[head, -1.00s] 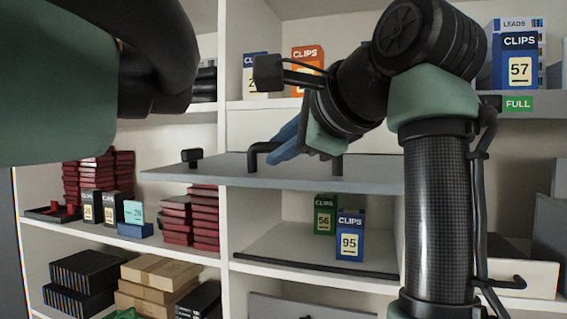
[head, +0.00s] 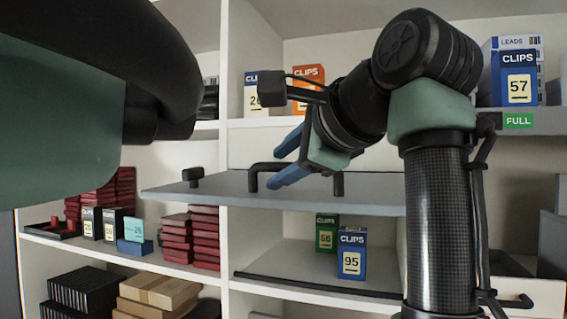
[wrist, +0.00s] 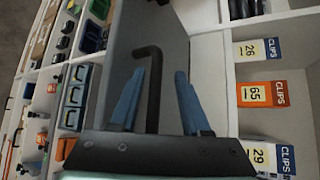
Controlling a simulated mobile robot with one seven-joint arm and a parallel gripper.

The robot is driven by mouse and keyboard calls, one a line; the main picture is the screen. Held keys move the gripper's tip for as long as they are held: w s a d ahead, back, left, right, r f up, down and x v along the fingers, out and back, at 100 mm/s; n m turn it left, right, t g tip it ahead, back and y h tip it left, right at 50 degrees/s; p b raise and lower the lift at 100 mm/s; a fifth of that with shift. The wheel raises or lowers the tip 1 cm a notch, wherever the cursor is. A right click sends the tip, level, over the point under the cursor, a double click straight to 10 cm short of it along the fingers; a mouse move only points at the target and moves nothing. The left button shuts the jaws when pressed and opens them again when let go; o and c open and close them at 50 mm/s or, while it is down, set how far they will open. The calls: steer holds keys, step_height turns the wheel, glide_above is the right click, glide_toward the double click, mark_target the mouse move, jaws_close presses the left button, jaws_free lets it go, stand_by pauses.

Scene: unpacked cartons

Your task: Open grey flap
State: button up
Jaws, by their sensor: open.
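The grey flap (head: 215,195) is raised and sticks out roughly level from the shelf unit, above an open compartment. Its black bar handle (head: 338,184) stands on the upper face. My gripper (head: 278,163) is at the handle, its two blue fingers spread apart. In the wrist view my gripper (wrist: 153,72) is open, with the handle (wrist: 153,88) showing between the fingers and clear space on both sides. The flap (wrist: 120,45) fills the area behind the handle in that view. Part of the handle is hidden by the fingers in the head view.
The compartment under the flap holds a green CLIPS box (head: 326,232) and a blue CLIPS box (head: 352,254). An orange CLIPS box (head: 309,78) is on the shelf above. Red boxes (head: 206,236) are stacked at left.

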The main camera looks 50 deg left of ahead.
steer(key=b+v, duration=0.5)
steer(key=v, duration=0.8)
steer(key=shift+b, duration=0.35)
steer(key=shift+w, duration=0.1)
